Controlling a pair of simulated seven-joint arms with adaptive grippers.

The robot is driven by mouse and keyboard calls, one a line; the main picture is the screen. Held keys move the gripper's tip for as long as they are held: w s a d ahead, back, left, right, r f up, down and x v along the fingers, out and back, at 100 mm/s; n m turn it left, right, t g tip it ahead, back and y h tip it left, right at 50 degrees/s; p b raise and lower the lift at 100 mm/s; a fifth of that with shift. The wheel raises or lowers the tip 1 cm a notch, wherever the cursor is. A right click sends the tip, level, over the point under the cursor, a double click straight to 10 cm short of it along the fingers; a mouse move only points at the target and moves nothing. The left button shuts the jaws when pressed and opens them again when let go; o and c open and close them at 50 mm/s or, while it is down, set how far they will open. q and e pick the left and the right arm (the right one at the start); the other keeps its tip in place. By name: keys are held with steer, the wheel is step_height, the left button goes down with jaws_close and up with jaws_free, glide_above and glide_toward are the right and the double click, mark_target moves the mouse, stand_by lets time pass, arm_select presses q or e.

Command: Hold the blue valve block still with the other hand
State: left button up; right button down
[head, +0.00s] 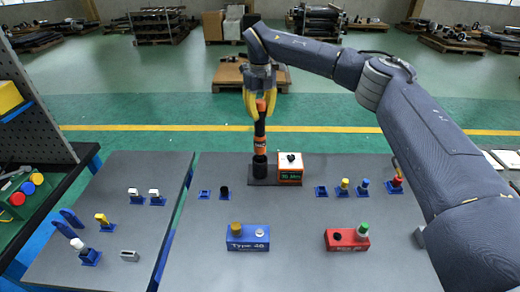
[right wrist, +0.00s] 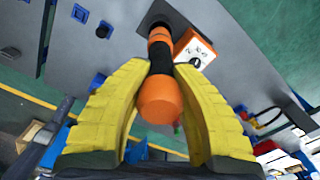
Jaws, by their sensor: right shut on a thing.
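The blue valve block (head: 247,243), marked "Type 40", lies at the front middle of the grey table, with a brown-yellow knob and a white knob on top. No gripper touches it. My right gripper (head: 260,103) is at the back of the table, far from the block. Its yellow fingers are shut on an orange and black driver (head: 261,130), which stands upright with its lower end at a black holder (head: 259,168). The driver also shows between the fingers in the right wrist view (right wrist: 158,98). My left gripper is not in view.
An orange and white control box (head: 290,170) stands beside the holder. Small blue holders with coloured pieces line both sides. The table around the blue block is clear.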

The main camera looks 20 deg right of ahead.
mark_target(260, 101)
steer(key=shift+r, duration=2.2)
stand_by(1.4)
